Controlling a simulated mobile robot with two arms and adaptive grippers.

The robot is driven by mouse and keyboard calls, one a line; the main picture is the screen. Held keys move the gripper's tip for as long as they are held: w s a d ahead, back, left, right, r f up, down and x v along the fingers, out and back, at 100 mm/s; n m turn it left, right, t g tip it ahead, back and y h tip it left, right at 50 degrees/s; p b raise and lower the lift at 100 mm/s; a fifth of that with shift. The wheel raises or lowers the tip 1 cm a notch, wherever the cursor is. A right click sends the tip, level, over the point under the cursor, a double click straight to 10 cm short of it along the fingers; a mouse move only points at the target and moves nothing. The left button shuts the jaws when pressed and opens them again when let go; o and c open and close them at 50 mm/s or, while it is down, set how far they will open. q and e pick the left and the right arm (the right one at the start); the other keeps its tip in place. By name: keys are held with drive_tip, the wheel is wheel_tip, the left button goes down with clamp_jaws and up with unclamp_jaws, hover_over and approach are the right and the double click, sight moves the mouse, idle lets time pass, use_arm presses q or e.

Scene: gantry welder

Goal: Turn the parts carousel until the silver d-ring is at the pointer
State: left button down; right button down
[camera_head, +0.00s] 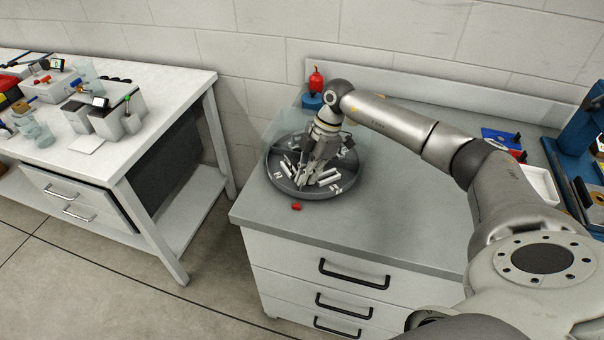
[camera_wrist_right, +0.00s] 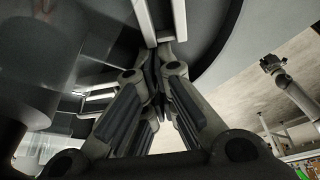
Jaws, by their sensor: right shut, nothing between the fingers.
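The parts carousel (camera_head: 320,191) is a round dark grey tray with a raised rim on the grey-topped drawer cabinet. Several silver and white parts (camera_head: 283,170) lie in its compartments; they are too small to tell which one is the silver d-ring. A red pointer (camera_head: 296,206) lies on the cabinet top at the carousel's front edge. My right gripper (camera_head: 302,184) points down into the carousel, shut and empty, and covers part of it. In the right wrist view its fingertips (camera_wrist_right: 158,48) meet beside a pale bar-shaped divider or part.
A clear curved guard (camera_head: 272,140) stands behind the carousel. A red and blue item (camera_head: 315,88) stands behind it. Blue and white trays (camera_head: 540,183) lie to the right. A white table (camera_head: 180,82) with several devices stands left, across a gap. The cabinet's front right top is clear.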

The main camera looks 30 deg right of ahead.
drive_tip(key=shift+s+d+r+p, duration=0.15)
drive_tip(key=shift+s+d+p, duration=0.45)
drive_tip(key=shift+p, duration=0.3)
drive_tip(key=shift+s+d, duration=0.1)
drive_tip(key=shift+d, duration=0.15)
